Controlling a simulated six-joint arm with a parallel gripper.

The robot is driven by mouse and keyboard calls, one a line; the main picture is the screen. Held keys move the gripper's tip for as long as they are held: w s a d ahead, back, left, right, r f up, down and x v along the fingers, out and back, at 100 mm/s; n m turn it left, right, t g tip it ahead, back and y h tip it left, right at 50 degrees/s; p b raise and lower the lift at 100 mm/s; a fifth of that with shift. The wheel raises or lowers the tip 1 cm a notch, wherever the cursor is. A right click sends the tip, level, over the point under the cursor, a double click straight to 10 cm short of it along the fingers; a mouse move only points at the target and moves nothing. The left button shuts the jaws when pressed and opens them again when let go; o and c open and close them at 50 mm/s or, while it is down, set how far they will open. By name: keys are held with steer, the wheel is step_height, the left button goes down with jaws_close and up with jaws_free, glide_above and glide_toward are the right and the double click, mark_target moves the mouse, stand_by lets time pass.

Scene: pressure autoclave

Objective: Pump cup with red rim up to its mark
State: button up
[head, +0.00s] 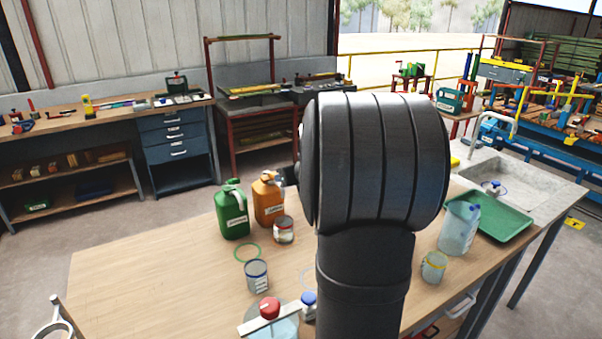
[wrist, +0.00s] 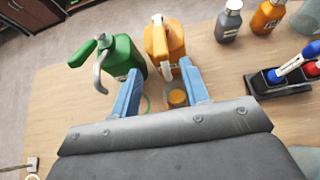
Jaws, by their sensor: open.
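The cup with the red rim (head: 283,231) stands upright on the wooden table, just in front of the orange jug (head: 268,202). A small cup with orange contents (wrist: 177,98) shows in the wrist view, near my right finger; its rim colour is unclear there. The green jug (head: 233,212) stands left of the orange one; both jugs also show beyond my fingers in the wrist view. My gripper (wrist: 160,68) is open, its two blue fingers apart with nothing held between them.
A blue-rimmed cup (head: 257,276) and a green ring (head: 247,252) are nearby. Red (head: 270,308) and blue knobs are at the front. A yellow-rimmed cup (head: 433,266), a clear pitcher (head: 459,229) and a green tray (head: 498,218) are right. The table's left is clear.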

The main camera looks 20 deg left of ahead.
steer(key=v, duration=0.8)
